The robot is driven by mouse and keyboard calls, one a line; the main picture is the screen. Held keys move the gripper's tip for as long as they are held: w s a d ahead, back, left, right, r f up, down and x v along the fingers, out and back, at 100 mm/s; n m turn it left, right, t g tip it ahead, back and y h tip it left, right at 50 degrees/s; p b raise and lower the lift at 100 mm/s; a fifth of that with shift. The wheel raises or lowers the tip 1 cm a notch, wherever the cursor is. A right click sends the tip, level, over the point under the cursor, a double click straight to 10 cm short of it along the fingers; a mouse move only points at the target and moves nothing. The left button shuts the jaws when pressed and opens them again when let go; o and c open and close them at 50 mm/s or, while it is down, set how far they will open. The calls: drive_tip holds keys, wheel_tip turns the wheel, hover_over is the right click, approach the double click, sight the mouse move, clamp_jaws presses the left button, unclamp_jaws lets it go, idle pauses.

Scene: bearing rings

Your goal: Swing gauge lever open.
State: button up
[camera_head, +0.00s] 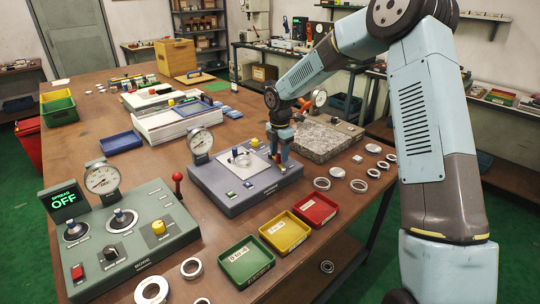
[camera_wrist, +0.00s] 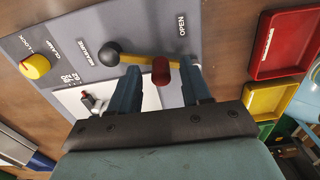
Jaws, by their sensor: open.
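The grey gauge station (camera_head: 233,200) stands mid-table, with a dial gauge (camera_head: 200,142) at its back left. My gripper (camera_head: 279,150) points down over its right side. In the wrist view the brass gauge lever (camera_wrist: 140,61) runs across the grey panel from a black ball (camera_wrist: 112,54) beside the MEASURE label towards the right finger, below the OPEN label. A red knob (camera_wrist: 160,72) shows between my two fingers (camera_wrist: 160,85), which are apart with gaps on both sides. The lever's right end is partly hidden by the finger.
A yellow lock knob (camera_wrist: 36,66) is on the panel. Green (camera_head: 246,262), yellow (camera_head: 284,232) and red (camera_head: 315,210) trays lie in front. A granite block (camera_head: 325,138) stands right of the gripper. Several metal rings (camera_head: 322,184) lie on the right. A green control box (camera_head: 120,240) stands left.

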sight(279, 154)
wheel_tip(279, 154, up, 12)
drive_tip(key=shift+r, duration=0.25)
idle(1.4)
